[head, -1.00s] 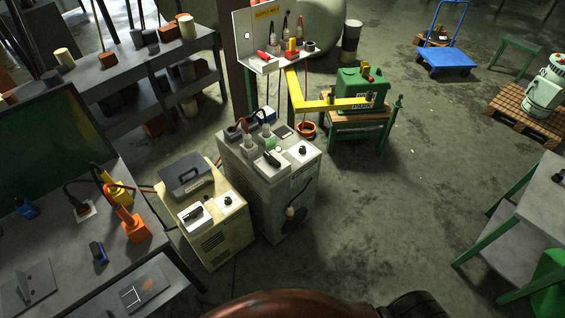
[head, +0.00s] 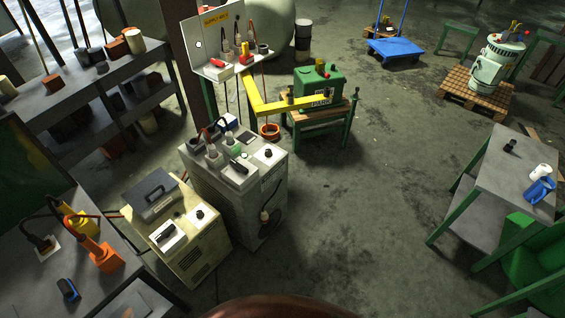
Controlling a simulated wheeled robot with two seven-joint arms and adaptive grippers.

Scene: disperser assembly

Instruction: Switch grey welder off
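The grey welder (head: 262,205) is a boxy cabinet standing on the floor left of the middle in the head view. A black switch lever (head: 240,167) sits on a white block on its top. A black round knob (head: 267,153) sits to the right of the lever. I cannot tell from here whether the switch is on or off. A cable and plug hang on its front right side. Neither of my grippers is in view, and nothing of mine is seen touching the welder.
A beige welder (head: 203,258) stands close on the left of the grey one. A dark workbench (head: 70,275) is at the left. A yellow arm (head: 285,105) and green machine (head: 319,86) are behind. A grey table (head: 510,185) stands right. Floor between is clear.

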